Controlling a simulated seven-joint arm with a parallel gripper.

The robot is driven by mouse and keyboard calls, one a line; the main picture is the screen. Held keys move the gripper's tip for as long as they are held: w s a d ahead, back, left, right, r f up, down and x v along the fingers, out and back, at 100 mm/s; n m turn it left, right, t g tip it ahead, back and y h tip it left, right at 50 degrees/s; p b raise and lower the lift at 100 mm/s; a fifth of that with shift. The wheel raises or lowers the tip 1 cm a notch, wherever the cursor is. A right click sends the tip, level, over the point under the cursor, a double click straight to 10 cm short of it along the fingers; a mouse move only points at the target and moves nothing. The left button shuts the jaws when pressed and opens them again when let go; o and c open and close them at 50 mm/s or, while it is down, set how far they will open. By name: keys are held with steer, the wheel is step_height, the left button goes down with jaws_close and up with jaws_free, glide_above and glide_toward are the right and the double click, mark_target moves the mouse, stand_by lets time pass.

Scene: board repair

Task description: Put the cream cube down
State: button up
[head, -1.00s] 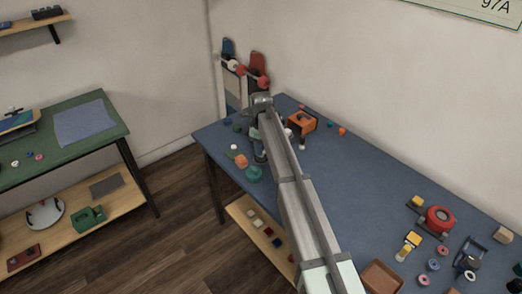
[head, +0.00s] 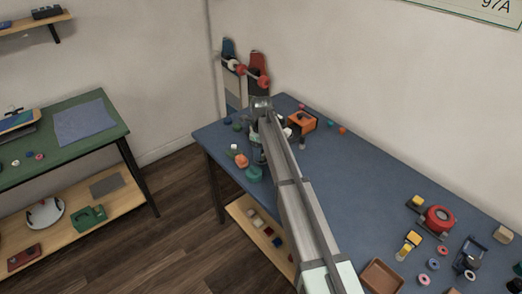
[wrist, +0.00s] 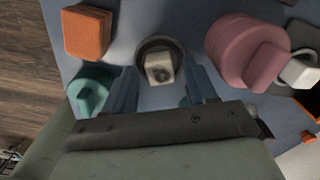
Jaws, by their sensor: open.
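The cream cube (wrist: 159,67) sits in or on a small dark round dish (wrist: 143,46) in the wrist view; I cannot tell how deep it rests. My gripper (wrist: 163,88) is open, with one blue finger on each side just below the cube in the picture. Gaps show between the fingers and the cube. In the head view my arm hides the cube, and my gripper is mostly hidden at the far left end of the blue table (head: 345,180).
An orange block (wrist: 88,31) and a teal piece (wrist: 90,92) lie left of my gripper. A mauve round piece (wrist: 238,45) and a white piece (wrist: 298,72) lie right. The table edge is close on the left. An orange holder (head: 301,121) stands nearby.

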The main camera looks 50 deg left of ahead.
step_height(320, 180, up, 12)
steer(key=shift+r, duration=0.15)
stand_by(0.5)
